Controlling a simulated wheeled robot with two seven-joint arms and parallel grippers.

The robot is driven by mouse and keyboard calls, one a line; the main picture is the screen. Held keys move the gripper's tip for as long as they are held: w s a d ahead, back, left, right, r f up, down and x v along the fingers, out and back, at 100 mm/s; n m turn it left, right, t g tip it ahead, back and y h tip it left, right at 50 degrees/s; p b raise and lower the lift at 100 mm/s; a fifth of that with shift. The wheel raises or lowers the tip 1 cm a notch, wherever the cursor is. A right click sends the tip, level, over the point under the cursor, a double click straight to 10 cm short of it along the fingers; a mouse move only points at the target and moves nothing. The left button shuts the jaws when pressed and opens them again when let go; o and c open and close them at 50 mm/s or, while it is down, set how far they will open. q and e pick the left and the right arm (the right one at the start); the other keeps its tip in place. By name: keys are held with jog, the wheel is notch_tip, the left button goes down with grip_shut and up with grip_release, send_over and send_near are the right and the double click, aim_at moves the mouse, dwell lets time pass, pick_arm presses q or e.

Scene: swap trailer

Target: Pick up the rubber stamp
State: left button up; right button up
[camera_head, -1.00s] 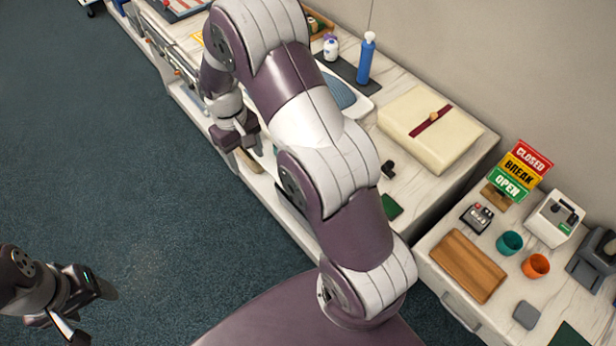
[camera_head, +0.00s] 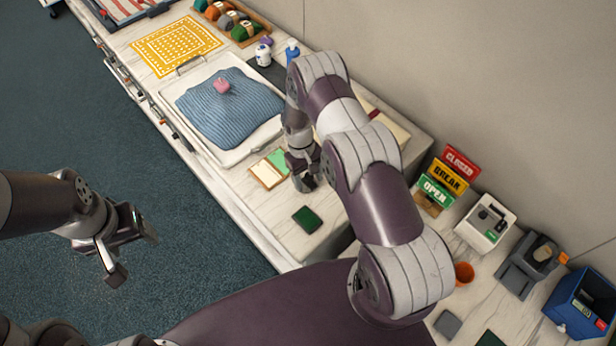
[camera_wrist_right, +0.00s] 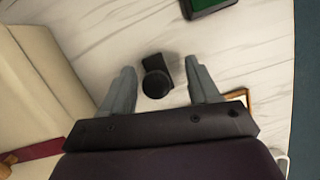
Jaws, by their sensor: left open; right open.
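The rubber stamp, black with a round knob handle, shows in the right wrist view (camera_wrist_right: 156,80) standing on the pale marble counter. My right gripper (camera_wrist_right: 160,66) is open, with one finger on each side of the stamp in that view. I cannot tell whether the fingers are down at its height; nothing is gripped. In the head view my right gripper (camera_head: 304,177) points down at the counter and largely hides the stamp. My left gripper (camera_head: 133,256) is open and empty, over the floor at the left.
A dark green pad (camera_head: 307,219) lies near the counter's front end. A small card with green and cream parts (camera_head: 268,170) lies left of my right gripper. A tray (camera_head: 237,148) with blue cloth stands farther along. A cream package (camera_wrist_right: 35,85) flanks the gripper.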

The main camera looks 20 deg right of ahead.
aim_at(308, 177)
jog(key=shift+d+f, duration=0.1)
jog(key=shift+d, duration=0.05)
jog(key=shift+c, duration=0.3)
jog(key=shift+d, duration=0.15)
jog(key=c, duration=1)
jog(key=shift+a, duration=0.2)
grip_shut()
jog(key=shift+w+d+r+b, duration=0.1)
jog(key=shift+r+b, duration=0.45)
jog(key=shift+r, duration=0.15)
jog(key=r, duration=0.1)
jog(key=r+b, duration=0.1)
jog(key=r, duration=0.1)
jog(key=shift+s+a, duration=0.3)
pick_arm(q)
jog(key=f+b, duration=0.2)
jog(key=f, duration=0.1)
jog(key=f+b, duration=0.1)
jog(key=f, duration=0.1)
jog(key=shift+d, duration=0.3)
pick_arm(e)
jog(key=s+a+r, duration=0.6)
jog(key=s+a, duration=0.1)
jog(key=s, duration=0.1)
jog(key=shift+a+r, duration=0.35)
